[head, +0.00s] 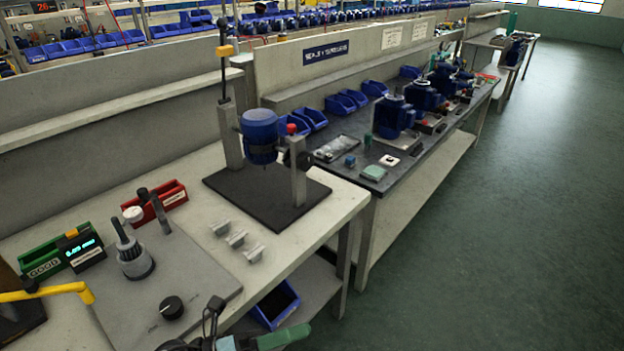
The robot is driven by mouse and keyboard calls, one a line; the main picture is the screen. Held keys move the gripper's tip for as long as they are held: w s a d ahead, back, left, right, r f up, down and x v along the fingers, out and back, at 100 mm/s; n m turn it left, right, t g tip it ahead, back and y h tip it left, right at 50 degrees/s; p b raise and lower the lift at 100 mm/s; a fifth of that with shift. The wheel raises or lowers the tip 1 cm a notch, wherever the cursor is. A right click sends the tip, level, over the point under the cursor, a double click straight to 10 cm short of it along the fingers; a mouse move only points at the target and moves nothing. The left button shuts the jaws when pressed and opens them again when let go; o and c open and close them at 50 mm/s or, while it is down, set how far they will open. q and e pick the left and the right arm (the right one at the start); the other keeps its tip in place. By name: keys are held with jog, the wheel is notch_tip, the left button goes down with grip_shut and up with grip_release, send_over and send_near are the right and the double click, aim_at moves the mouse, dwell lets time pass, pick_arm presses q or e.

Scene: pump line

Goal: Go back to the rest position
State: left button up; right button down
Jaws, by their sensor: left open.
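My left gripper (213,318) shows at the bottom edge, in front of the near workbench (330,218). Only dark parts of it show, and the frame cuts off the rest. It is open, and I see nothing held in it. A teal and green piece (285,337) lies just right of it; I cannot tell what it belongs to. My right gripper is not in view.
A grey plate (205,268) bears a gauge stand (133,258) and a black knob (172,307). Green (45,262) and red (163,200) bins stand behind. A press with a blue motor (260,135) stands farther back. Open green floor (500,220) lies right.

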pick_arm(q)
jog(key=s+a+f+n+t+y, duration=0.1)
jog(key=a+f+n+t+y, duration=0.45)
jog(key=n, duration=0.65)
jog(key=s+a+f+n+t+y, duration=0.1)
jog(key=a+f+n+t+y, duration=0.4)
jog(key=n, duration=0.7)
jog(key=s+a+f+n+g+y, duration=0.3)
jog(key=s+f+n, duration=0.3)
jog(key=s+f, duration=0.1)
jog(key=s+a+f+n+g+y+p, duration=0.1)
jog(key=s+a+f+n+g+y, duration=0.2)
jog(key=s+f+n, duration=0.3)
jog(key=s+f+y, duration=0.1)
jog(key=s+f, duration=0.1)
jog(key=s, duration=0.2)
jog(key=shift+s+a+n+p, duration=0.2)
jog(key=shift+a+n+p, duration=0.05)
jog(key=shift+n+p, duration=0.05)
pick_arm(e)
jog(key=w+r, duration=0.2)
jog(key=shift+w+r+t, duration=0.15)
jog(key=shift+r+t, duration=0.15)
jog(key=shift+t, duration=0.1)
pick_arm(q)
jog(key=shift+r+g, duration=0.1)
jog(key=shift+g, duration=0.15)
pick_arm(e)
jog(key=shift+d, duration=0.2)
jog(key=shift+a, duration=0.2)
